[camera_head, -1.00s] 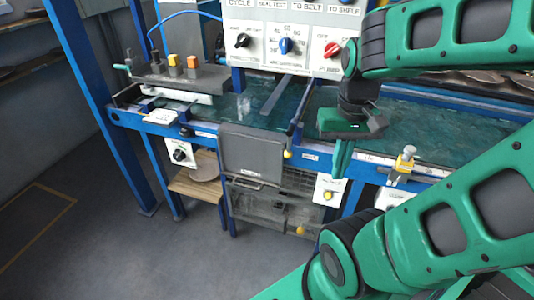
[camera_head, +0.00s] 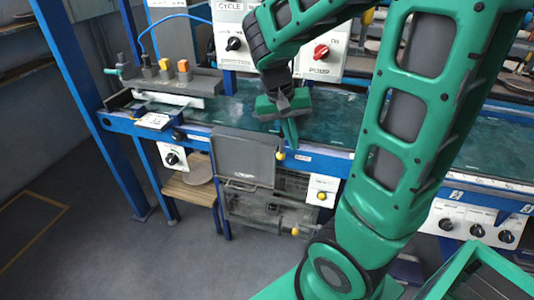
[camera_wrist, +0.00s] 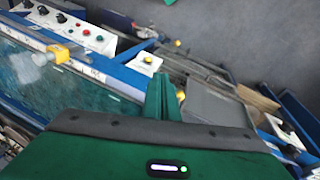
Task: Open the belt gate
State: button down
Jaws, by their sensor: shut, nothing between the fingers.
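My gripper (camera_head: 291,140) is shut and empty, pointing down at the front rail of the green belt. In the wrist view its closed green fingers (camera_wrist: 161,90) show in the middle. A small yellow knob (camera_head: 281,155) on the front rail is just left of the fingertips; in the wrist view the yellow knob (camera_wrist: 180,95) lies just right of them. I cannot tell whether they touch. The belt (camera_head: 345,115) runs behind the rail. The belt gate is not clearly seen; my gripper and arm cover part of the belt where a grey bar crossed it earlier.
A grey flap (camera_head: 243,157) hangs below the rail, left of my gripper. A white panel with a yellow button (camera_head: 321,193) is to the right. A control box (camera_head: 322,55) stands behind my wrist. A yellow fitting (camera_wrist: 60,53) shows on the rail in the wrist view.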

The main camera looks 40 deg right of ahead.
jog(key=w+a+f+h, duration=0.2)
jog(key=w+a, duration=0.2)
jog(key=w, duration=0.3)
jog(key=w+a+f+t+h, duration=0.1)
jog(key=w+a+f, duration=0.2)
jog(key=w, duration=0.4)
jog(key=shift+w+a+h, duration=0.3)
jog(key=shift+a+h, duration=0.05)
jog(key=shift+h, duration=0.05)
jog(key=shift+f, duration=0.1)
jog(key=shift+s+d+f, duration=0.35)
jog(key=shift+d+f, duration=1.1)
jog(key=shift+d, duration=0.05)
jog(key=shift+s+d+f, duration=0.35)
jog(key=shift+d+f, duration=1.1)
jog(key=shift+d, duration=0.05)
jog(key=shift+s+d+f, duration=0.35)
jog(key=shift+d+f, duration=1.1)
jog(key=shift+d, duration=0.05)
